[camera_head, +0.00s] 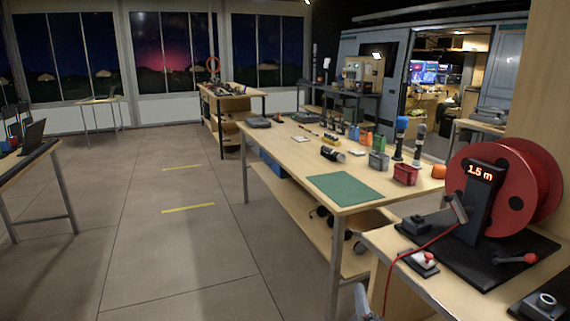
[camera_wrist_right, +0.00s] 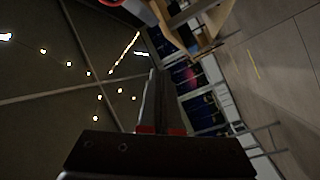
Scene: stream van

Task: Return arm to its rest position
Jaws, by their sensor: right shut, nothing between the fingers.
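My right gripper (camera_head: 364,303) shows only in part at the bottom edge of the head view, low in front of the wooden bench with the cable reel. In the right wrist view its two long grey fingers (camera_wrist_right: 157,75) lie together with nothing held between them. My left gripper is in neither view.
A red cable reel (camera_head: 503,180) with a "1.5 m" display stands on a black base at right. Its red cable (camera_head: 420,249) runs down past my right gripper; I cannot tell whether they touch. A wooden worktable (camera_head: 285,160) with a green mat (camera_head: 344,188) stands beyond.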

